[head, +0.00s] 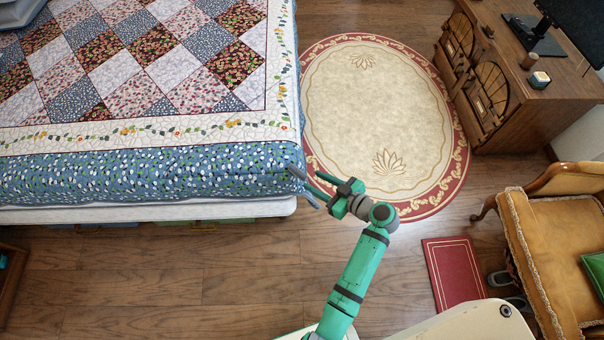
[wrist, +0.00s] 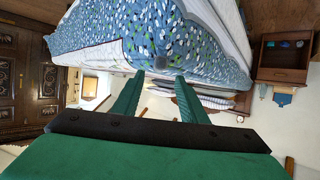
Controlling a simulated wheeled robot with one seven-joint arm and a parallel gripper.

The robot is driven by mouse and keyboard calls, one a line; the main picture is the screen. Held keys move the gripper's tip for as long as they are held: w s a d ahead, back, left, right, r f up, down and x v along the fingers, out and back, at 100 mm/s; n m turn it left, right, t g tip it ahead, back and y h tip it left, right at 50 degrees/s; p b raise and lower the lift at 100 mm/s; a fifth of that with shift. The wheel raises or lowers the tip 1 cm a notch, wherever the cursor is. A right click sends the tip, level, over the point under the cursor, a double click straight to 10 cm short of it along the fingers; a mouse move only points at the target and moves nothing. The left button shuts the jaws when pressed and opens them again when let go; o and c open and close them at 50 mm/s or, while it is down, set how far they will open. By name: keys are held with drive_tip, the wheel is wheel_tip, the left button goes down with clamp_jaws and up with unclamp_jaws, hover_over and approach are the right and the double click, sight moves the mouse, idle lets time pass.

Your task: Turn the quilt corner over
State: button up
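The patchwork quilt (head: 150,62) covers the bed, with a cream floral border and a blue leaf-patterned side hanging over the edge. Its near right corner (head: 290,185) is beside my gripper (head: 312,185). In the wrist view, the blue quilt corner (wrist: 160,45) lies just ahead of my gripper (wrist: 160,76), in line with the gap between the two green fingers. The fingers are apart, and no cloth is clearly pinched between them. Whether the fingertips touch the cloth cannot be told.
A white mattress edge (head: 150,213) shows below the quilt. An oval rug (head: 375,115) lies right of the bed. A wooden desk (head: 520,85), an ochre armchair (head: 545,255) and a small red mat (head: 455,272) stand or lie further right. Wooden floor (head: 180,280) is clear in front.

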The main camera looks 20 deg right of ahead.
sight(303, 175)
drive_tip(key=x, duration=0.7)
drive_tip(key=shift+w, duration=0.15)
clamp_jaws()
